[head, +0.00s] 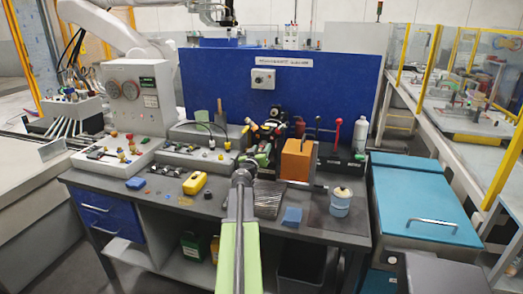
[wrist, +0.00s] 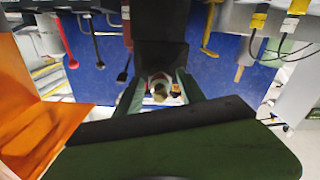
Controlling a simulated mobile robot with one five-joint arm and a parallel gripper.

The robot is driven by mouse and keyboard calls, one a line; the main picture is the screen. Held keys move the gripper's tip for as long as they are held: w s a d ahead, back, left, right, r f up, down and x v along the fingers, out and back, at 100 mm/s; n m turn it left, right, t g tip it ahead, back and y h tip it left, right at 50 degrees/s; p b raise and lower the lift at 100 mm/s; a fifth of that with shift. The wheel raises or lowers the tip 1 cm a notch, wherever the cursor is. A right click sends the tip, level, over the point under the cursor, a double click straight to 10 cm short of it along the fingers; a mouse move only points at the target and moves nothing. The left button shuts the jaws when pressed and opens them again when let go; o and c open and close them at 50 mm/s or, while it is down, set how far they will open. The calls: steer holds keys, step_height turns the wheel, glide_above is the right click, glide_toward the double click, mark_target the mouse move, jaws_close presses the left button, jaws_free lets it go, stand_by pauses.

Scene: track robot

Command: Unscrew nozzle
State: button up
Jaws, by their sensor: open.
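My arm reaches over the workbench from the bottom centre of the head view. My gripper (wrist: 160,94) is open, with its two dark green fingers apart in the wrist view. A small round brass-coloured part (wrist: 160,87), perhaps the nozzle, shows in the gap between the fingers. I cannot tell how far it is from the fingertips, or whether they touch it. In the head view a cluster of black fittings (head: 270,132) stands at the back of the bench, and my arm hides part of it.
An orange block (head: 297,160) stands right of my gripper and also shows at left in the wrist view (wrist: 30,105). A blue panel (head: 320,95) closes the back.

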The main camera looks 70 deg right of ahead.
steer(key=m, duration=0.3)
steer(key=shift+m, duration=0.3)
steer(key=m, duration=1.1)
steer(key=shift+m, duration=0.3)
jaws_close()
